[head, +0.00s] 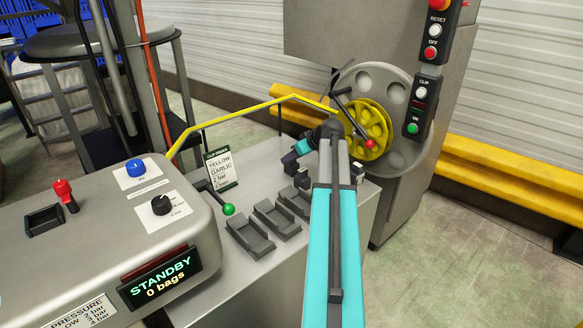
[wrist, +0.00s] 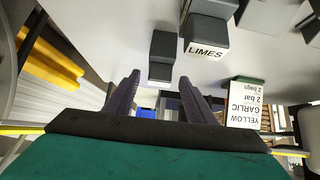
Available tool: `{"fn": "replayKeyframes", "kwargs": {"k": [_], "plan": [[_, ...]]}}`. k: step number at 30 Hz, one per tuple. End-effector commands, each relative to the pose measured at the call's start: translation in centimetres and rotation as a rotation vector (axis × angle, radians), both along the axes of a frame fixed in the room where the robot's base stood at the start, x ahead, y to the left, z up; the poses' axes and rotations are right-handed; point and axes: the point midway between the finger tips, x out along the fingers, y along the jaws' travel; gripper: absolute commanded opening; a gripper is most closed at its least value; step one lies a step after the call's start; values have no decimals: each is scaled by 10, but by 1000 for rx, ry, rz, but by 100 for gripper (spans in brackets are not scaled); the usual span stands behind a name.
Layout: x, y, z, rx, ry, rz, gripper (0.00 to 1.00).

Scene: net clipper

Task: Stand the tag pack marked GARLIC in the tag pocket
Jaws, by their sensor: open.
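My gripper (wrist: 158,78) is open, with its two dark fingers apart and nothing held between them. In the head view its fingers (head: 289,161) are above the far part of the grey bench, left of the arm. A dark pack marked LIMES (wrist: 206,45) shows in the wrist view, right of the fingers. A dark block (wrist: 162,58) with no readable label lies beyond the fingertips. Small dark blocks with white labels (head: 302,180) stand near the gripper in the head view. I cannot read GARLIC on any pack, and I cannot tell which holder is the tag pocket.
A job card (head: 221,169) reading YELLOW, GARLIC stands on the bench (head: 205,255). Several shallow dark trays (head: 251,236) lie nearby. The control console (head: 112,235) with a green-knobbed lever (head: 228,209) is at left. A yellow reel (head: 370,130) is behind.

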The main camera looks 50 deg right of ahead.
Motion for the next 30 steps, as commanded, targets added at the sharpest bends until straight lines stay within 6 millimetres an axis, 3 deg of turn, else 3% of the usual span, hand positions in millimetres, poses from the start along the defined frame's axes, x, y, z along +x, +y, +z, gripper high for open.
{"fn": "replayKeyframes", "kwargs": {"k": [6, 15, 30], "plan": [[0, 0, 0, 0, 0, 0, 50], [0, 0, 0, 0, 0, 0, 0], [0, 0, 9, 0, 0, 0, 0]]}}
